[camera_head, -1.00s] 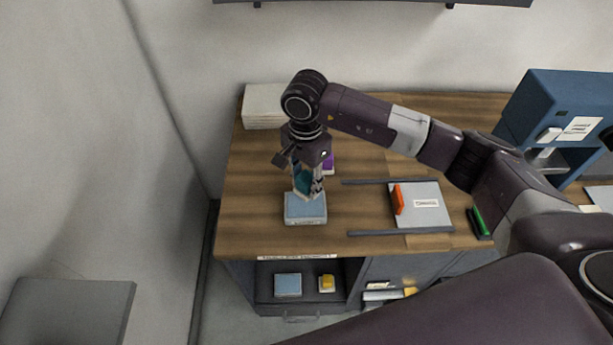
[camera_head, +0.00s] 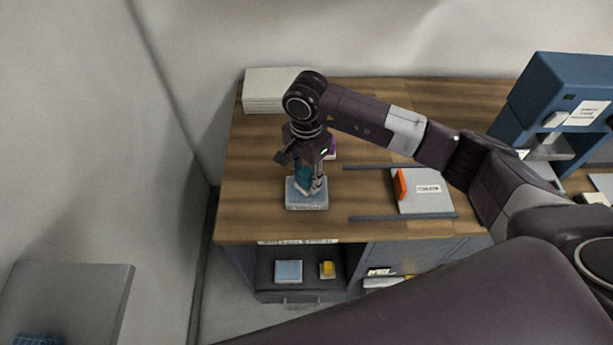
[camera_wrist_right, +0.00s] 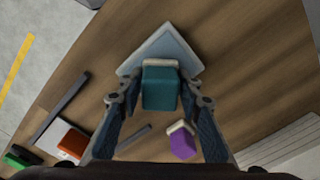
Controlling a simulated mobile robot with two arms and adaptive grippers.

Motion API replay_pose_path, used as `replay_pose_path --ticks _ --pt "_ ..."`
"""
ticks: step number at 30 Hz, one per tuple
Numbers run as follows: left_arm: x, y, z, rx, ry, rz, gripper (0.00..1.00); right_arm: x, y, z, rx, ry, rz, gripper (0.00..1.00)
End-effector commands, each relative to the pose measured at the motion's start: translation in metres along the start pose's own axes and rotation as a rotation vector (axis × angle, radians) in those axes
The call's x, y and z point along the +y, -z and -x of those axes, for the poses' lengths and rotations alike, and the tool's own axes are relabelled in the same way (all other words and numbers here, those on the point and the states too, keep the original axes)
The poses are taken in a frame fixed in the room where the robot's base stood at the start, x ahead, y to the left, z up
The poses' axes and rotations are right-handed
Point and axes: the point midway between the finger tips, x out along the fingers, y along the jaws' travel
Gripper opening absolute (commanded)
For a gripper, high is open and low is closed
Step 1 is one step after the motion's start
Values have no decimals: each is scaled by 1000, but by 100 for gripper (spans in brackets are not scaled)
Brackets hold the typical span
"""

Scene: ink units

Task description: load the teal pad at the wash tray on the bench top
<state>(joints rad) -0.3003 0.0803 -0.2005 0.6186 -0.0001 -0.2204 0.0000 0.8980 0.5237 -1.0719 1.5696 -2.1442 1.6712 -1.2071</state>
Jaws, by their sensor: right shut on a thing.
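The teal pad (camera_head: 303,175) is between the fingers of my right gripper (camera_head: 309,187), which is shut on it. The wash tray (camera_head: 308,205) is a light blue, pale-rimmed square near the front left of the bench top. The gripper points down with its fingertips low over the tray. I cannot tell whether the pad touches the tray. My left gripper is not in view.
A purple pad (camera_wrist_right: 182,143) stands behind the gripper. A grey plate with an orange piece (camera_head: 401,185) lies to the right between two dark rails. A white stack (camera_head: 275,92) is at the back left, a blue cabinet (camera_head: 545,95) at the right. A shelf below holds a blue pad (camera_head: 288,271) and yellow item (camera_head: 327,269).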

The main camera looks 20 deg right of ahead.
Motion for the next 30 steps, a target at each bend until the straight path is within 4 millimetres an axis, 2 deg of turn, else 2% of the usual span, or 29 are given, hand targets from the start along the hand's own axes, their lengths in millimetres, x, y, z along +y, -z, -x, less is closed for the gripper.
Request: replay_pose_path --ticks 30 --pt "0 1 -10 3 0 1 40 0 0 -9 1 0 0 13"
